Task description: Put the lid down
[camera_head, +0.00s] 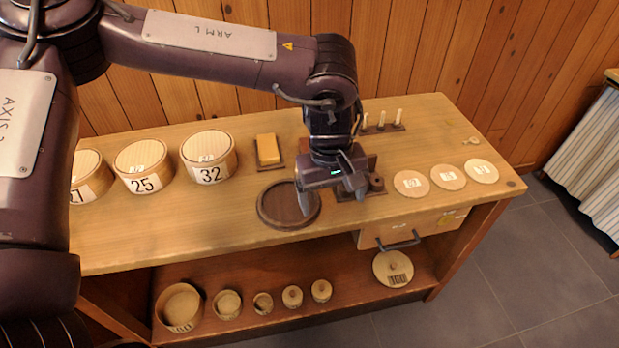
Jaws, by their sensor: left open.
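My left gripper (331,196) hangs over the bench, pointing down, with its fingers apart and nothing seen between them. One finger is over the right part of a dark round wooden board (272,209). Three pale, flat, lid-like discs with white labels lie on the bench to the right: a left one (411,184), a middle one (448,177) and a right one (481,171). Another pale disc with a knob and a dark number label (393,266) is lower, below the drawer handle. Which is the task's lid I cannot tell. My right gripper is out of view.
Lidded round boxes (208,158) stand at the bench's left. A yellow block on a dark base (268,151) and a rack of pale pegs (383,125) are behind. Small round boxes (227,304) are on the lower shelf. A drawer handle (398,242) sticks out in front.

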